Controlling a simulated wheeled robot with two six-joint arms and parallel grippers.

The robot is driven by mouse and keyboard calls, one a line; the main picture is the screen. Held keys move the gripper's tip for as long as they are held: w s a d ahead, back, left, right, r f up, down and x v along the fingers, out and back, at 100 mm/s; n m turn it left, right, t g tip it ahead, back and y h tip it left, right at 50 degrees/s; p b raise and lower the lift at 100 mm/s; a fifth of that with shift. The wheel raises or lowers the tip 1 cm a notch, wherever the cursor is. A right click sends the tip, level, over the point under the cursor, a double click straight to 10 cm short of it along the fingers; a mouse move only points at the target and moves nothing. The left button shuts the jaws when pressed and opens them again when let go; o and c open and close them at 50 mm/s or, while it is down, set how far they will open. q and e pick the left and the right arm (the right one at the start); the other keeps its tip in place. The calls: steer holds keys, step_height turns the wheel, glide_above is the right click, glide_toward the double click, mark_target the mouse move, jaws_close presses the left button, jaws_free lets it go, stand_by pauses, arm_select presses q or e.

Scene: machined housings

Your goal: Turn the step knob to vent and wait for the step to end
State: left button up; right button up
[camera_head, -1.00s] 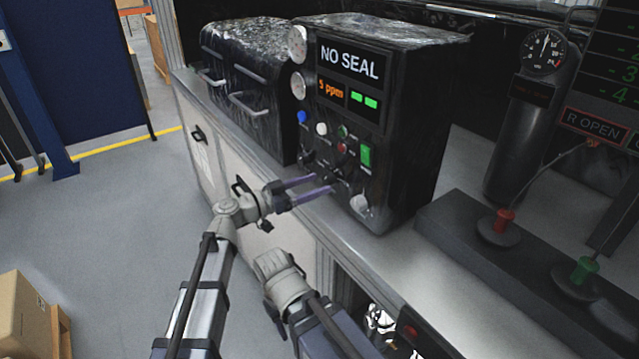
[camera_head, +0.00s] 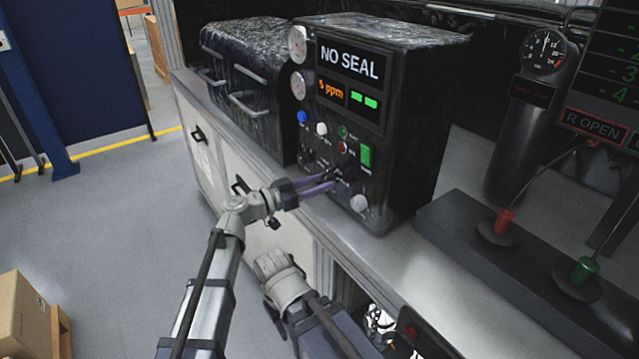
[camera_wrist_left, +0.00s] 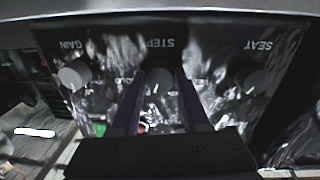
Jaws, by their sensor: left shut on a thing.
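The small markings around the knob are partly covered by the fingers, and I cannot read the vent mark. The panel's display (camera_head: 349,62) reads NO SEAL, with 5 ppm below it. The fingers of my right gripper do not show.
The gain knob (camera_wrist_left: 74,75) and seat knob (camera_wrist_left: 257,81) flank the step knob. A green switch (camera_head: 366,156) and small buttons sit above. A black chamber with handles (camera_head: 250,75) stands left. Red (camera_head: 504,221) and green (camera_head: 586,268) levers stand right on a dark base.

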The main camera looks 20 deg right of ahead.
arm_select(q)
jaws_close()
steer(key=shift+n, duration=0.3)
steer(key=n, duration=0.2)
steer(key=shift+n+b, duration=0.3)
steer(key=shift+n, duration=0.1)
steer(key=n, duration=0.4)
steer(key=shift+s+n+b, duration=0.1)
steer(key=shift+n+b, duration=0.2)
steer(key=shift+n, duration=0.1)
steer(key=n, duration=0.5)
steer(key=shift+n+t, duration=0.4)
steer(key=shift+s+n+t, duration=0.1)
steer(key=shift+n+t, duration=0.2)
steer(key=shift+n, duration=2.1)
